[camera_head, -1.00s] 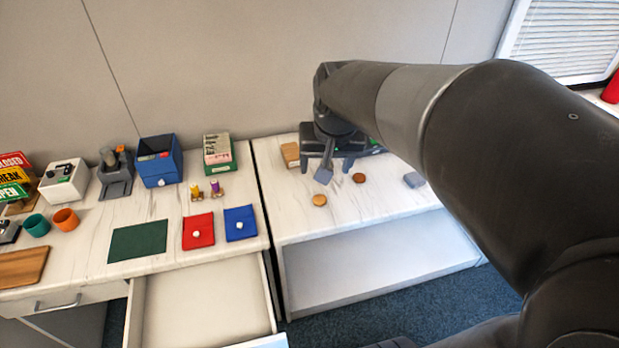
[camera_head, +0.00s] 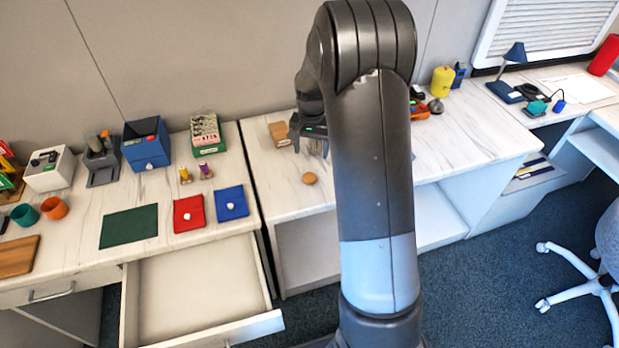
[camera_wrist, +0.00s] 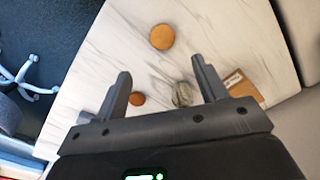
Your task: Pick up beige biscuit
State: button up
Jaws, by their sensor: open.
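The beige biscuit (camera_head: 310,178) is a flat tan disc lying on the white marbled desk near its front left part. In the wrist view it (camera_wrist: 162,37) lies beyond the fingertips, between their lines. My gripper (camera_head: 311,146) is open and empty above the desk, behind the biscuit in the head view and apart from it. Both fingers also show in the wrist view (camera_wrist: 162,73). A smaller, darker brown disc (camera_wrist: 137,99) lies beside the left finger in the wrist view; my arm hides it in the head view.
A small glassy or metallic object (camera_wrist: 182,94) shows between the fingers. A tan wooden box (camera_head: 281,133) stands near the wall. Desk around the biscuit is clear.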

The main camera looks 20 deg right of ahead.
aim_at(310, 176)
jog(key=f, duration=1.1)
jog(key=shift+w+a, duration=0.15)
jog(key=shift+a, duration=0.05)
jog(key=shift+c, duration=0.5)
jog(key=c, duration=1)
jog(key=shift+o, duration=0.2)
jog(key=shift+r, duration=0.15)
